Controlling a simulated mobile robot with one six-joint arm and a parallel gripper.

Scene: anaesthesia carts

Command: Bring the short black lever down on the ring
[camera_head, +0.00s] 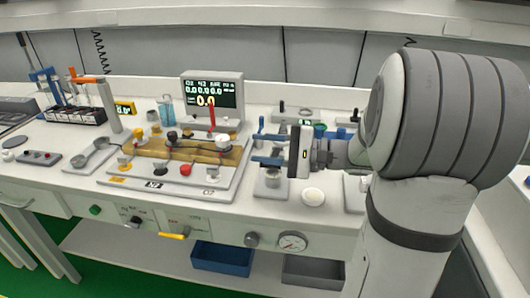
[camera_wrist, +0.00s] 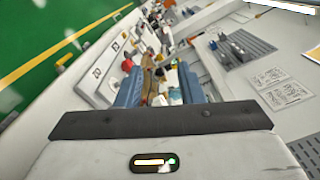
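My gripper (camera_head: 255,148) is open, its two blue fingers apart and pointing left above the right side of the worktop. Nothing shows clearly held between the fingers, which also show in the wrist view (camera_wrist: 159,78). A board (camera_head: 205,187) with a brown panel (camera_head: 195,153) lies left of the fingertips. It bears several black, red, yellow and white knobs. I cannot tell for certain which small black part is the short lever, nor which part is the ring. A small black part (camera_head: 355,117) stands on a fixture right of the gripper, partly hidden.
A monitor (camera_head: 212,96) stands behind the board, with an upright red lever (camera_head: 211,116) before it. A grey post with an orange top (camera_head: 108,105) stands at left.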

